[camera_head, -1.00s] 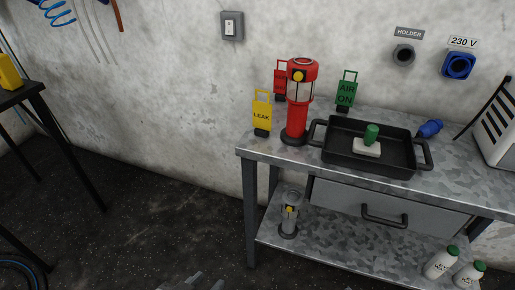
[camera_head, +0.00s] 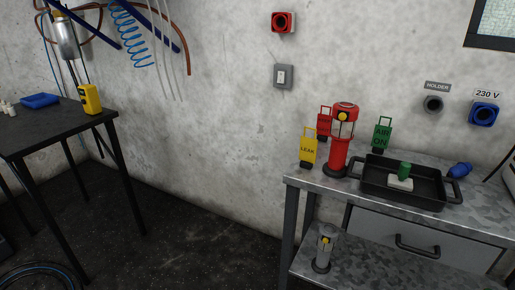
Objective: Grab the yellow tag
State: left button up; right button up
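The yellow tag (camera_head: 308,150), marked LEAK, stands upright in a small black base at the left end of the metal workbench (camera_head: 318,182). It is just left of a red lantern-like device (camera_head: 339,145) with a clear section and a yellow button. A red tag (camera_head: 324,122) stands behind, partly hidden by the device. A green tag (camera_head: 382,134), marked AIR ON, stands to the right behind a black tray. Neither of my grippers shows in the head view.
The black tray (camera_head: 372,187) holds a white block with a green knob (camera_head: 404,171). A blue plug (camera_head: 460,170) lies to its right. A grey device (camera_head: 325,247) stands on the lower shelf. A dark table (camera_head: 60,130) at left carries a yellow device (camera_head: 90,98). Floor between is clear.

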aim_at(308, 146)
jog(key=u, duration=0.3)
jog(key=i, duration=0.85)
jog(key=z, duration=0.2)
